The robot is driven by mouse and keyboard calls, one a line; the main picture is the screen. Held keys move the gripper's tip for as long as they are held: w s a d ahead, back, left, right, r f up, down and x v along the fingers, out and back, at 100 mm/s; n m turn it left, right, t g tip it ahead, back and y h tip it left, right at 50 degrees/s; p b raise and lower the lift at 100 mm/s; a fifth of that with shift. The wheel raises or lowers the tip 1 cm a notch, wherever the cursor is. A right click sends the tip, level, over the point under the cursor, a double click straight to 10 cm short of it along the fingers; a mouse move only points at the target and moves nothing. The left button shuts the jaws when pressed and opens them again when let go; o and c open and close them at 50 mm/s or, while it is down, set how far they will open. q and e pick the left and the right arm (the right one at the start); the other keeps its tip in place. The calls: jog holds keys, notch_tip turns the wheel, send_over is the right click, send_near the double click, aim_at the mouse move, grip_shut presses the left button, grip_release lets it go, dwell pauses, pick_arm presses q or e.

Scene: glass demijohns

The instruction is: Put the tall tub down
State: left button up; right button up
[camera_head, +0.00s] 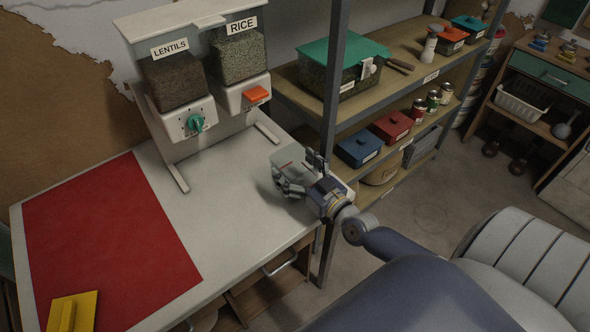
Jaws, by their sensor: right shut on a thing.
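My right gripper (302,183) is over the right edge of the white worktop (225,190), its arm coming in from the lower right. It is shut on a pale tub (290,155), whose whitish top with a small red mark shows just behind the fingers. The gripper hides most of the tub, so I cannot tell its full height or whether its base touches the worktop. My left gripper is not in view.
A dispenser labelled LENTILS and RICE (195,75) stands at the back of the worktop. A red mat (105,235) covers the left, with a yellow object (72,312) at its front. Bare worktop lies between mat and gripper. A metal shelf post (333,130) rises close behind the gripper.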

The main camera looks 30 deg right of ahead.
jog(key=shift+s+a+r, duration=0.1)
jog(key=shift+s+r, duration=0.05)
jog(key=shift+r, duration=0.45)
jog(key=shift+s+a+r, duration=0.1)
jog(key=shift+r, duration=0.45)
jog(key=s+a+r, duration=0.1)
jog(key=s+a, duration=0.7)
jog(key=s, duration=0.5)
jog(key=s+a+r+m+h, duration=0.1)
jog(key=a+r, duration=0.4)
jog(key=r, duration=0.2)
jog(key=shift+s+h+b, duration=0.3)
jog(key=shift+s+b, duration=0.1)
